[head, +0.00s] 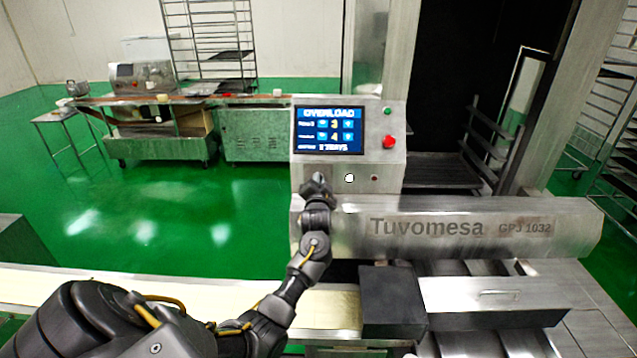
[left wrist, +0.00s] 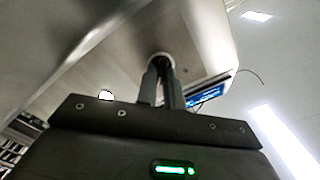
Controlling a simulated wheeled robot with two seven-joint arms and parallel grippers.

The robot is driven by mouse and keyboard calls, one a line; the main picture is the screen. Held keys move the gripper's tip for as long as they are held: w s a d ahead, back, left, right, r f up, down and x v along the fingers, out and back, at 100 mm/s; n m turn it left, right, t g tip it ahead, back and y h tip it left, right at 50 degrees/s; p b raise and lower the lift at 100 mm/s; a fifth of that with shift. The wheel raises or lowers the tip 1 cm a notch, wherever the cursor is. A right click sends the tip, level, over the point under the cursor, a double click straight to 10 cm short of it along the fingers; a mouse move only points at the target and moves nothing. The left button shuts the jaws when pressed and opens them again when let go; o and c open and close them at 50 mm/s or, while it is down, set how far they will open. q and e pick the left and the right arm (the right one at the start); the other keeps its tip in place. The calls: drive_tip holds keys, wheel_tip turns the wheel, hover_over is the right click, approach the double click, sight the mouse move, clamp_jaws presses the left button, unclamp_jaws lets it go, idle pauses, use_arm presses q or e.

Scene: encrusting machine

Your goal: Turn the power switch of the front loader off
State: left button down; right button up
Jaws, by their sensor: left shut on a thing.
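The front loader is the steel machine marked Tuvomesa (head: 430,228), with a steel control panel (head: 395,115) above it. My left gripper (head: 318,184) reaches up to the lower left of this panel. In the left wrist view its two fingers (left wrist: 162,72) are shut on a small round switch (left wrist: 161,57) on the panel face. In the head view the gripper hides this switch. I cannot tell which way the switch points. My right gripper is not in view.
The panel has a lit blue screen (head: 329,131), a red knob (head: 389,142), a green button (head: 387,111) and a white round button (head: 349,178) just right of the gripper. A pale conveyor belt (head: 335,306) runs below my arm. Green floor lies open behind.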

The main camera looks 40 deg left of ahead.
use_arm(q)
drive_tip(key=shift+s+a+n+b, duration=0.1)
drive_tip(key=shift+n+b, duration=0.35)
drive_tip(key=shift+n, duration=1.85)
drive_tip(key=n+b, duration=0.1)
drive_tip(key=n, duration=0.3)
drive_tip(key=shift+a+n, duration=0.1)
drive_tip(key=shift+n, duration=0.2)
drive_tip(key=n+b, duration=0.2)
drive_tip(key=n, duration=0.2)
drive_tip(key=shift+s+a+n, duration=0.1)
drive_tip(key=shift+n, duration=0.2)
drive_tip(key=shift+s+n+b, duration=0.1)
drive_tip(key=shift+n+b, duration=0.85)
drive_tip(key=shift+n, duration=1.15)
drive_tip(key=shift+a, duration=0.1)
drive_tip(key=c, duration=1.5)
unclamp_jaws()
